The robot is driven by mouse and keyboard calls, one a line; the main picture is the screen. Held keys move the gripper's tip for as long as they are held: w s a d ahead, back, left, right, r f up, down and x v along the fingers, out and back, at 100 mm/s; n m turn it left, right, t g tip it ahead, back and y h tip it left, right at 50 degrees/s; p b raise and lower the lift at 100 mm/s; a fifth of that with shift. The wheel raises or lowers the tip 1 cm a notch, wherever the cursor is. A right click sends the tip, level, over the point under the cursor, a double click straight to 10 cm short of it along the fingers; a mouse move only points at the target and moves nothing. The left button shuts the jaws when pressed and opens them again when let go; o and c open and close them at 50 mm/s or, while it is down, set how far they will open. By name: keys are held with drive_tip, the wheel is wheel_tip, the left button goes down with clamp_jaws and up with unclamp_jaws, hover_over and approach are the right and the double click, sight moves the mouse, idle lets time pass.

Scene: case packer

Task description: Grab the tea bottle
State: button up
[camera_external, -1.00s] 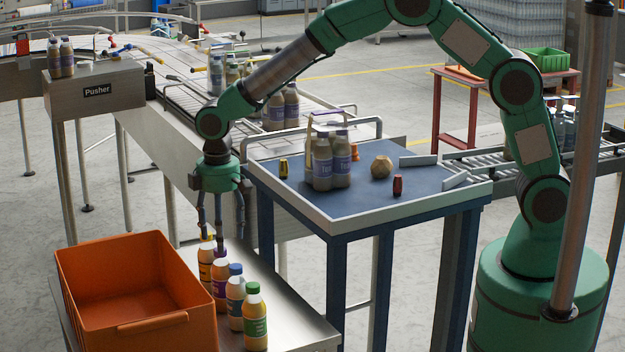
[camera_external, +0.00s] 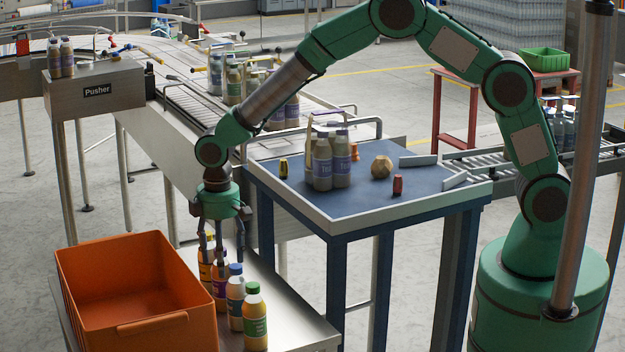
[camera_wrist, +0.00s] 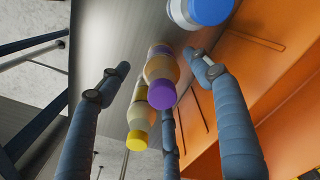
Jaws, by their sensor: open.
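A row of bottles with differently coloured caps stands on the metal bench beside the orange crate. It has a yellow-capped bottle (camera_external: 205,270), a purple-capped bottle (camera_external: 219,287), a blue-capped bottle (camera_external: 235,300) and a green-capped bottle (camera_external: 254,325). I cannot read their labels to tell which is tea. My gripper (camera_external: 222,258) points down, open, over the far end of the row. In the wrist view, the purple-capped bottle (camera_wrist: 160,72) lies between the spread fingers of my gripper (camera_wrist: 157,65). The yellow-capped bottle (camera_wrist: 139,118) is close beside it, and the blue-capped bottle (camera_wrist: 200,10) is at the top edge.
The orange crate (camera_external: 125,326) looks empty and stands just left of the bottles. The conveyor (camera_external: 180,105) lies behind.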

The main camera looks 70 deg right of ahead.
sight(223, 284)
drive_tip(key=shift+f, duration=1.35)
drive_tip(key=shift+f, duration=2.6)
drive_tip(key=c, duration=1.5)
drive_tip(key=shift+w+r, duration=0.1)
drive_tip(key=shift+r, duration=0.05)
